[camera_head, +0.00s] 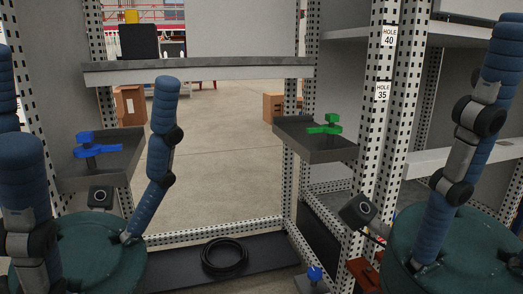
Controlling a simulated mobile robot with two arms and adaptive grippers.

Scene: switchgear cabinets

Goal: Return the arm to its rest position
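My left arm (152,170) comes in at the left, bent, with its blue links in front of the cabinet opening. A dark camera housing (100,197) shows near its wrist, below the left tray. My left gripper's fingers are hidden. My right arm (447,180) stands bent at the right side. A similar dark camera housing (358,211) shows beside the perforated post. My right gripper's fingers cannot be made out, so I cannot tell whether it is open or holds anything.
A blue part (98,150) sits on the left grey tray (122,166), a green part (325,126) on the right grey tray (330,149). A perforated post (378,110) stands close to my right arm. A black cable coil (224,255) lies low in the cabinet. The middle opening is clear.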

